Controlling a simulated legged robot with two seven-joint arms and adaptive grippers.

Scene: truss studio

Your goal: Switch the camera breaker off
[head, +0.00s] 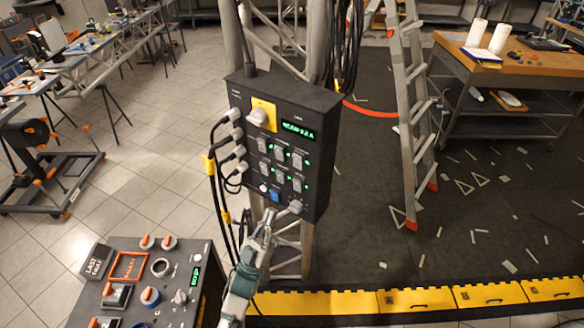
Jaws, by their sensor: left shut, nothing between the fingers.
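A black breaker box (318,180) is mounted on a metal truss post near the middle of the head view. Its face has a yellow plate with a pale rotary knob (258,116), a green-lit display (298,131) and two rows of small switches (279,153) with green lights beside them. A blue button (274,195) sits low on the face. The labels are too small to read, so I cannot tell which switch is the camera breaker. My left gripper (269,216) is shut and empty, just below the box's lower edge. My right gripper is out of view.
Cables with grey plugs (232,150) stick out of the box's left side. A dark console (128,248) with knobs and buttons stands at lower left. A stepladder (412,110) and wooden workbench (500,62) stand to the right. Yellow edging (400,300) borders the littered dark floor.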

